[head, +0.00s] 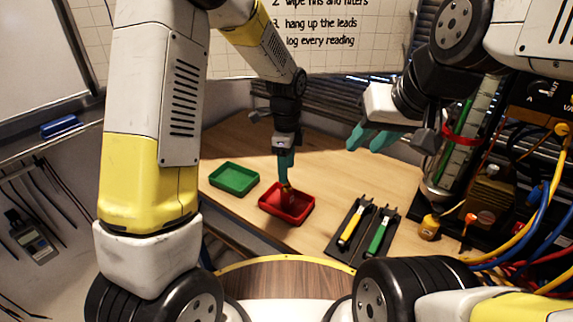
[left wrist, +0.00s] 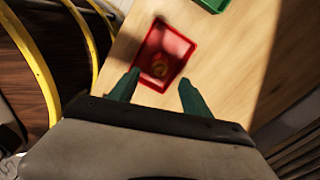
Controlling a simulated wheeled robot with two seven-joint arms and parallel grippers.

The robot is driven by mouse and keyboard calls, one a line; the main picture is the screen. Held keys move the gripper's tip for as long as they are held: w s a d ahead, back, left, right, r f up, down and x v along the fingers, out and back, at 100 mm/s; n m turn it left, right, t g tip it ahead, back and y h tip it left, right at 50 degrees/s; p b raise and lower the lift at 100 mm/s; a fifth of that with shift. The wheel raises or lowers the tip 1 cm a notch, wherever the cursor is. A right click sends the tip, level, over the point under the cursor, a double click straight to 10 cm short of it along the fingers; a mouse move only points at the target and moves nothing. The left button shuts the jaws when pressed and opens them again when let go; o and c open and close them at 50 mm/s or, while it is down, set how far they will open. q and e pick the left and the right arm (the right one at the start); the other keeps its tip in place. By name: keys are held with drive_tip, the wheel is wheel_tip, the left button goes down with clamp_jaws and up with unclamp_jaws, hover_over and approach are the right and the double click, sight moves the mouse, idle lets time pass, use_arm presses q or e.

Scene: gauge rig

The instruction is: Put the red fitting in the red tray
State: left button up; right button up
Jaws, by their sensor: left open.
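The red tray (head: 301,217) stands on the wooden table near its front edge; it also shows in the left wrist view (left wrist: 184,58). The red fitting (head: 286,190), with a brass-coloured part, is inside the tray and also shows in the left wrist view (left wrist: 160,68). My left gripper (head: 285,178) points down above the tray, its fingertips close to the fitting. Its two fingers (left wrist: 157,85) are spread apart with nothing between them in the wrist view. My right gripper (head: 366,138) hangs open and empty over the table's right side.
A green tray (head: 234,179) stands left of the red one. A dark holder (head: 336,243) with yellow- and green-handled tools lies to the right. A yellow fitting (head: 429,228), cables (head: 545,215) and a gauge column (head: 462,140) crowd the right side. The table behind the trays is clear.

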use_arm(q)
drive_tip(key=s+a+r+n+t+h, duration=0.1)
drive_tip(key=s+a+r+n, duration=0.3)
drive_tip(key=r, duration=0.5)
drive_tip(key=s+a+r+n+t, duration=0.1)
drive_tip(key=s+a+r+n, duration=0.3)
drive_tip(key=r, duration=0.4)
drive_tip(key=s+a+r+n+t, duration=0.2)
drive_tip(key=s+a+n, duration=0.1)
drive_tip(key=s+n, duration=0.3)
drive_tip(key=s+a+r+n+t+h, duration=0.1)
drive_tip(key=s+a+r+n+t, duration=0.1)
drive_tip(key=s+n, duration=0.3)
drive_tip(key=shift+s+a+n, duration=0.4)
drive_tip(key=shift+a+n, duration=0.25)
drive_tip(key=shift+n, duration=0.05)
